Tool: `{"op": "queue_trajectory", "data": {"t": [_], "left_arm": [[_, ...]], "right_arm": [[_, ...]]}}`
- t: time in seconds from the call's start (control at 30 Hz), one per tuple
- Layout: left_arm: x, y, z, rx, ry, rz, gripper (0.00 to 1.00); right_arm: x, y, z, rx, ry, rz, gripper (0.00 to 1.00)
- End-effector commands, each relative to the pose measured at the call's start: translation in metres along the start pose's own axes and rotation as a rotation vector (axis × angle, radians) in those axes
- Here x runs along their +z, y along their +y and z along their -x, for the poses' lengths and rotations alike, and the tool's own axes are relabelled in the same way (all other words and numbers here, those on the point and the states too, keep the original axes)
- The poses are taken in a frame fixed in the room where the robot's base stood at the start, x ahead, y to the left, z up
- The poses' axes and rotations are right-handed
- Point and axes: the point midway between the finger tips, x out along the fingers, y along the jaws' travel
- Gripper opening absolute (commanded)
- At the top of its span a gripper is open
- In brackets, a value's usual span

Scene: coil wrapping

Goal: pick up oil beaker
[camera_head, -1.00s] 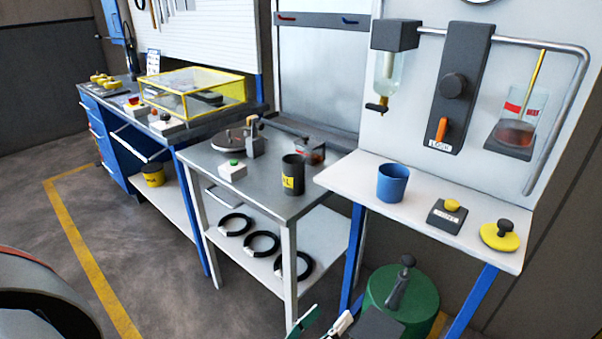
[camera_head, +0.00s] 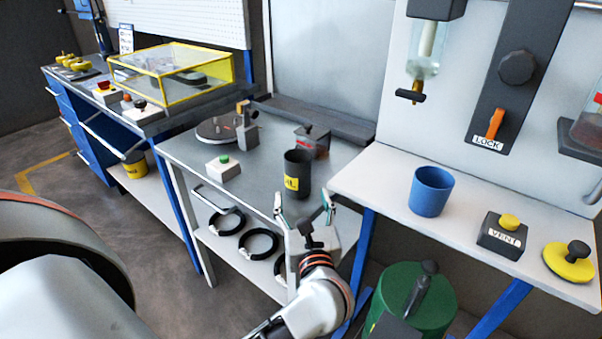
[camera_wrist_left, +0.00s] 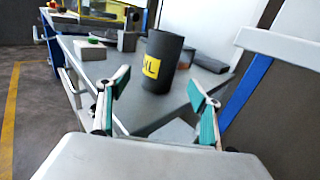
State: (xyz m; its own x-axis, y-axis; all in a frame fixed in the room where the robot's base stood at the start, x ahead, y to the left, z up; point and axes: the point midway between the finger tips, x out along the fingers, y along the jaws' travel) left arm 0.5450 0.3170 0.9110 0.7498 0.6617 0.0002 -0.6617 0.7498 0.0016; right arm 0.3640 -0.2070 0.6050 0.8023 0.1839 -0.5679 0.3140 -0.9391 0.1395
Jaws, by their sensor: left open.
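The oil beaker is a dark cylindrical cup (camera_head: 297,172) with a yellow label whose lettering is only partly legible. It stands upright near the front corner of the grey metal table (camera_head: 255,185). My left gripper (camera_head: 305,206) is open and empty, with its teal-padded fingers just in front of and below the beaker in the head view. In the left wrist view the beaker (camera_wrist_left: 161,60) stands beyond the two spread fingertips (camera_wrist_left: 158,80), roughly centred between them and apart from them. My right gripper is not in view.
A white shelf to the right holds a blue cup (camera_head: 431,191). Black coils (camera_head: 258,245) lie on the lower shelf. A green drum (camera_head: 407,295) stands below.

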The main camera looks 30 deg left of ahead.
Motion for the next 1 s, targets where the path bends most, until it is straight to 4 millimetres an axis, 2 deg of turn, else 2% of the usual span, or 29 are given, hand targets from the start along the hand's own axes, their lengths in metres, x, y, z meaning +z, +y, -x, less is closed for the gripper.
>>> {"op": "queue_trajectory", "data": {"t": [0.37,0.6,0.93,0.97,1.0], "left_arm": [[0.000,0.000,-0.037,0.002,-0.001,0.002,0.64],[-0.002,-0.001,-0.070,0.002,-0.001,0.001,0.64],[-0.004,0.000,-0.077,0.002,0.001,0.002,0.64],[-0.004,0.000,-0.077,0.002,0.001,0.002,0.59],[-0.004,0.000,-0.077,0.002,0.001,0.002,0.49]], "right_arm": [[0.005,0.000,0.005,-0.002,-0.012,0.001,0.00],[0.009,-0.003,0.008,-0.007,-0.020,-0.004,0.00],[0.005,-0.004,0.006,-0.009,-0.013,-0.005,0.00],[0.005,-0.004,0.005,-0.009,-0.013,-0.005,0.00],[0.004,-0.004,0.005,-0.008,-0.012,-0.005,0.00]]}}
